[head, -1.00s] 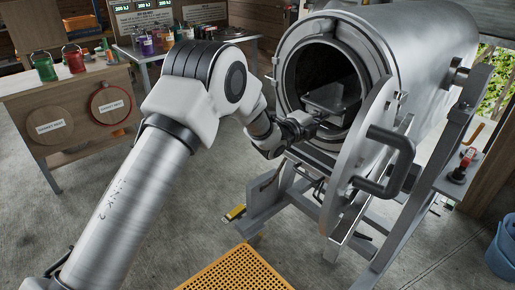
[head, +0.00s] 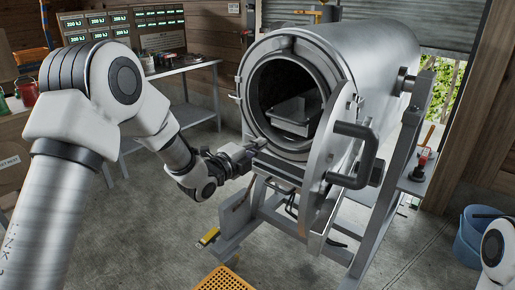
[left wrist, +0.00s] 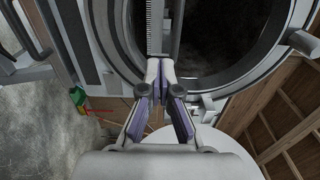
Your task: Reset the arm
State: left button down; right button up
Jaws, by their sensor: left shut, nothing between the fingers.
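My left gripper (head: 250,152) is just outside the round mouth of the steel drum (head: 365,60), at its lower left rim. In the left wrist view its fingers (left wrist: 160,72) are together with nothing between them, in front of the dark opening. The drum's round door (head: 325,160) stands open to the right of the mouth, with a thick dark handle (head: 352,155). A grey metal tray (head: 297,112) lies inside the drum, apart from my gripper. My right gripper is out of view.
The drum stands on a grey frame (head: 232,222) with a red-handled part (head: 423,157) at right. A bench with lit displays (head: 120,22) is at the back left. A blue bucket (head: 470,240) and yellow grate (head: 222,280) are on the floor.

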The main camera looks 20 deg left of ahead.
pick_arm(q)
jog(key=s+d+f+n+g+y+p, duration=0.1)
jog(key=s+f+n+g+y+p, duration=0.25)
jog(key=s+f, duration=0.85)
jog(key=s+f+n+g+p, duration=0.35)
jog(key=s+f+g, duration=0.4)
jog(key=f, duration=0.85)
jog(key=s+a+f+n+g+y, duration=0.1)
jog(key=s+a+f+n+g, duration=0.1)
jog(key=s+n, duration=0.5)
jog(key=s+a+f+n+g+y+p, duration=0.1)
jog(key=s+n+g, duration=0.3)
jog(key=s, duration=1.4)
jog(key=f+n, duration=0.1)
jog(key=n, duration=0.3)
jog(key=shift+a+y, duration=0.35)
jog(key=shift+a, duration=0.05)
jog(key=shift+s+f, duration=0.1)
jog(key=shift+s, duration=0.05)
